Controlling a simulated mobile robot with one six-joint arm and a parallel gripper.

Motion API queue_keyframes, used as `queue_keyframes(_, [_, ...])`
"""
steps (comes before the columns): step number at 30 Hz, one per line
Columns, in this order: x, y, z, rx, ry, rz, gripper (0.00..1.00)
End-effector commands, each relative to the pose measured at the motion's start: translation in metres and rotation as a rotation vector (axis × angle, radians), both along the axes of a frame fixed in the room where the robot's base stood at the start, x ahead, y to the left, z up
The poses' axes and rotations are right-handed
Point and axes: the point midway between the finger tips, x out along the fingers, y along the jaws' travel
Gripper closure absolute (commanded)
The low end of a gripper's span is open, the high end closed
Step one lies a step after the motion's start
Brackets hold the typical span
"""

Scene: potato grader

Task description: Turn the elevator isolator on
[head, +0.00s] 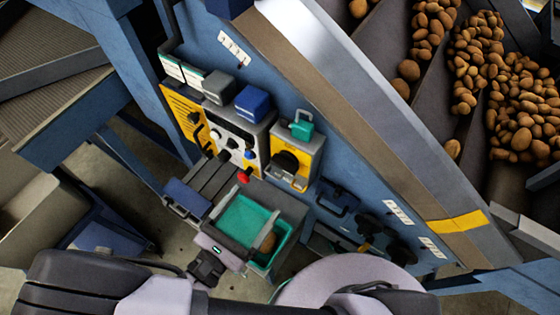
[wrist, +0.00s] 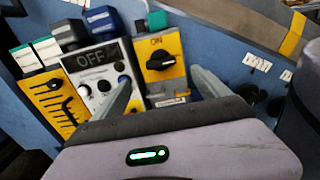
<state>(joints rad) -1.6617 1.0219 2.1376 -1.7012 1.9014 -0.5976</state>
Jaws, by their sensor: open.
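A yellow switch box with a black rotary knob, apparently the isolator (head: 288,160), is mounted on the blue machine side. In the wrist view its knob (wrist: 160,61) lies roughly crosswise below the word ON. A teal block sits on top of the box. My gripper (head: 252,203) is open and empty, its fingers pointing toward the panel. In the wrist view the fingers of my gripper (wrist: 160,88) stand apart, below and to either side of the knob, and do not appear to touch it.
Left of the box is a white panel (wrist: 97,78) marked OFF, with knobs and buttons. Further left is a yellow slotted lever plate (wrist: 47,101). A red button (head: 243,177) and a teal tray (head: 283,240) holding a potato are below. A sloping metal rail (head: 345,110) rises above right.

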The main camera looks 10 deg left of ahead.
Motion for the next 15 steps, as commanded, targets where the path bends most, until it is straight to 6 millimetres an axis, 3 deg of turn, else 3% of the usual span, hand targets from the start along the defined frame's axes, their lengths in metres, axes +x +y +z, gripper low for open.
queue_keyframes(7, [0.068, -0.029, -0.002, 0.002, 0.0, -0.007, 0.15])
queue_keyframes(15, [0.102, -0.043, 0.0, 0.002, 0.0, -0.004, 0.15])
